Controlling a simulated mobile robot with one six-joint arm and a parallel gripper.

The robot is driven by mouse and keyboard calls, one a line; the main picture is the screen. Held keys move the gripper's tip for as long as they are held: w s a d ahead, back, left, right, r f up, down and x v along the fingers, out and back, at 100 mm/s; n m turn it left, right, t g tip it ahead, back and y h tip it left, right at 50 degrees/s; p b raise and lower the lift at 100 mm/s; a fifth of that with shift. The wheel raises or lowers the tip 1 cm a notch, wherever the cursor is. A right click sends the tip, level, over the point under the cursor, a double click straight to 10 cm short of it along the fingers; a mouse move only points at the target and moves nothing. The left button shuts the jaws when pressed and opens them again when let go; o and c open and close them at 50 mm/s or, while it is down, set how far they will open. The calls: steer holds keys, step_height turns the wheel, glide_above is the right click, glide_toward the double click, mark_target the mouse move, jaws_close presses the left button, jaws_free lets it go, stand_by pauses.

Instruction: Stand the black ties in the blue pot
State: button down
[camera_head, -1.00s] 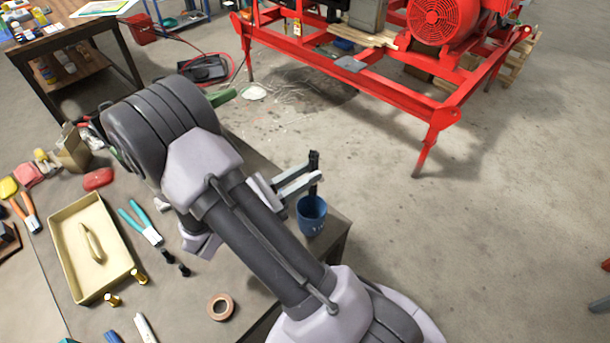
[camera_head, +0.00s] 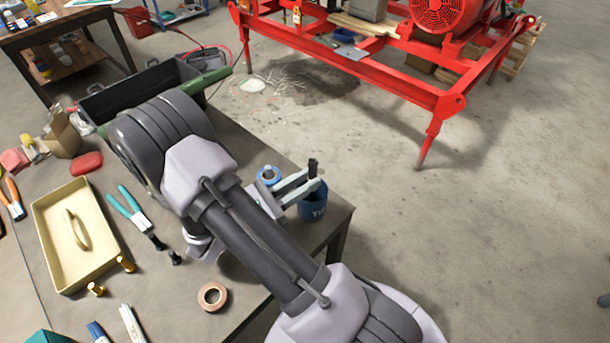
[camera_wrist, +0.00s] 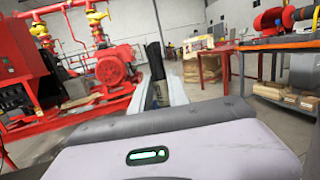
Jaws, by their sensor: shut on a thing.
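My gripper (camera_head: 304,188) is shut on the black ties (camera_head: 312,168), an upright dark bundle. The ties also show upright between the fingers in the wrist view (camera_wrist: 155,62). The blue pot (camera_head: 315,211) stands near the table's right corner, with white marks on its side. My gripper lies across the pot's mouth at about rim height. The upper end of the ties sticks up above the fingers. Their lower end is hidden by the fingers and the pot, so I cannot tell whether it touches the bottom.
A blue-centred tape roll (camera_head: 268,175) lies just behind my gripper. A brown tape roll (camera_head: 212,296), teal-handled pliers (camera_head: 128,208) and a cream tray (camera_head: 50,238) are on the table (camera_head: 255,262). A dark open box (camera_head: 140,88) stands at the back. Red skid frame (camera_head: 400,80) stands beyond.

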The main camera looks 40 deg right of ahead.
steer(key=shift+f, duration=0.25)
steer(key=c, duration=1.2)
jaws_free()
steer(key=shift+a, duration=0.1)
steer(key=p+v, duration=0.4)
steer(key=v, duration=1.3)
steer(key=shift+a+p, duration=0.15)
steer(key=shift+p, duration=0.25)
